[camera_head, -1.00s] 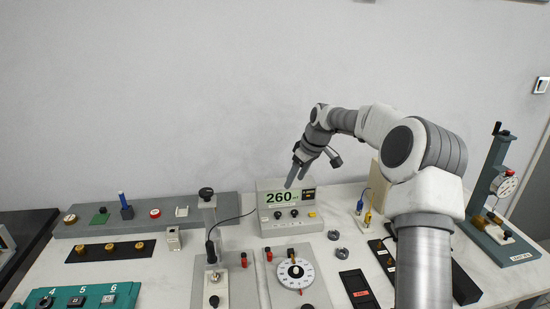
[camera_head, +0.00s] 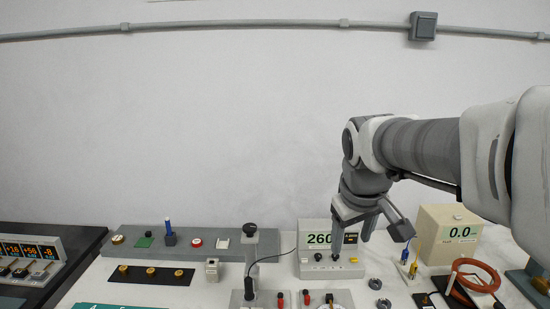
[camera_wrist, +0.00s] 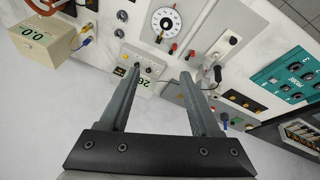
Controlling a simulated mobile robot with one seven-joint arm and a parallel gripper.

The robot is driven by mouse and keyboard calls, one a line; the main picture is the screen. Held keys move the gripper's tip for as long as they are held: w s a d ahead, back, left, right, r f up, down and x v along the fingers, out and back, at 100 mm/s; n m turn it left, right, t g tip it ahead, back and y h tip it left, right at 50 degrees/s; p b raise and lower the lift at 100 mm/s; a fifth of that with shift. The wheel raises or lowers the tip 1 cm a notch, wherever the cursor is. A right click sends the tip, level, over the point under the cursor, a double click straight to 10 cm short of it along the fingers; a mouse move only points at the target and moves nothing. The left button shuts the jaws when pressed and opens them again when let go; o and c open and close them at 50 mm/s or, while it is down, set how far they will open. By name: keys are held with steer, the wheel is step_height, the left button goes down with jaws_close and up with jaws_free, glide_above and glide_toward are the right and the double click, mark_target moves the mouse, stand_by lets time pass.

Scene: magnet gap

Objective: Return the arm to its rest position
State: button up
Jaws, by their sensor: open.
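My gripper (camera_head: 352,236) hangs from my arm at the right of the head view, fingers pointing down. It is in front of the white meter box (camera_head: 312,265) that reads 260 and hides part of its right side. The two fingers are apart with nothing between them. In the wrist view my gripper (camera_wrist: 158,82) is also open and empty, and the meter box (camera_wrist: 140,77) shows between and beyond the fingertips.
A grey rail (camera_head: 190,241) with small parts lies left. A post with a black knob (camera_head: 250,255) stands left of the meter.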

steer(key=s+f+m+t+y, duration=0.1)
steer(key=s+f+m, duration=0.2)
steer(key=s, duration=1.3)
steer(key=shift+d+f+m, duration=0.15)
steer(key=shift+d+m, duration=0.05)
steer(key=shift+m, duration=0.2)
